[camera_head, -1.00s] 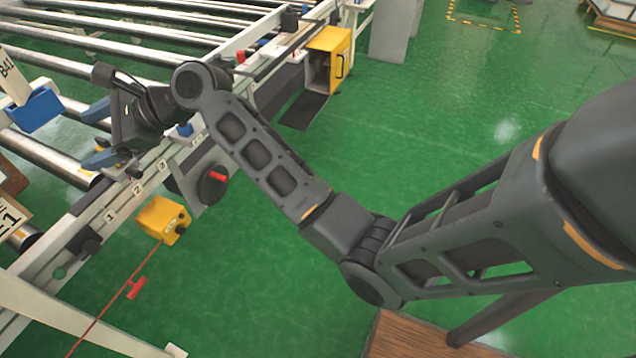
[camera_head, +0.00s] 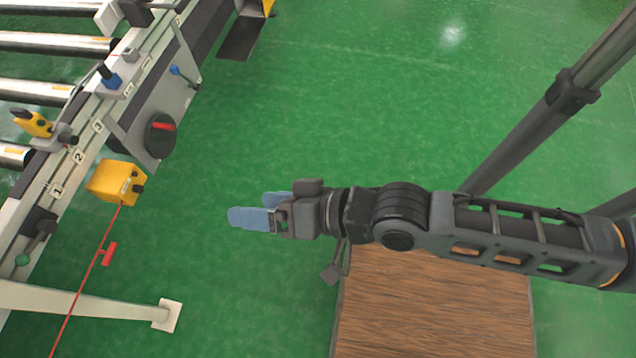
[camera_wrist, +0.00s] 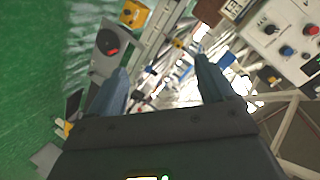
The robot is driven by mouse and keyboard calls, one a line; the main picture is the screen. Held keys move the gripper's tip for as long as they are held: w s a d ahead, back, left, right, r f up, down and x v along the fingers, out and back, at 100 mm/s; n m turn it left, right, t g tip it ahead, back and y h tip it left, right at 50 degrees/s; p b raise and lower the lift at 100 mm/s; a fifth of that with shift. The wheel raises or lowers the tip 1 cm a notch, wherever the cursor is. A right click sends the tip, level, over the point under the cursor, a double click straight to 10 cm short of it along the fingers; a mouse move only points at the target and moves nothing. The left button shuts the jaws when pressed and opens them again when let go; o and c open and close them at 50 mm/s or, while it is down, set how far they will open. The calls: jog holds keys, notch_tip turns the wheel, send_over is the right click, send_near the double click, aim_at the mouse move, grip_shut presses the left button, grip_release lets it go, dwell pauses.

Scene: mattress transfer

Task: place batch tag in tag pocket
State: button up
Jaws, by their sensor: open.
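My gripper (camera_head: 256,210) hangs over the green floor, to the right of the conveyor's side rail. Its two blue fingers are apart, with nothing between them. The fingers also show in the wrist view (camera_wrist: 160,70), spread and empty. I cannot make out the batch tag or the tag pocket in the head view now. In the wrist view a small blue part (camera_wrist: 226,60) lies beyond the right finger, too blurred to identify.
The conveyor rail (camera_head: 105,112) with numbered stations 1 to 3 runs along the left. A yellow box (camera_head: 115,182) with a red cord hangs beside it. A red-handled switch (camera_head: 162,130) juts out. A control panel (camera_wrist: 285,40) shows in the wrist view. Open floor surrounds my gripper.

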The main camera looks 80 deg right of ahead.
jog(key=s+r+n, duration=0.9)
jog(key=s+n, duration=0.1)
jog(key=s, duration=0.2)
jog(key=shift+s+d+t, duration=0.25)
jog(key=shift+t, duration=0.15)
dwell(0.6)
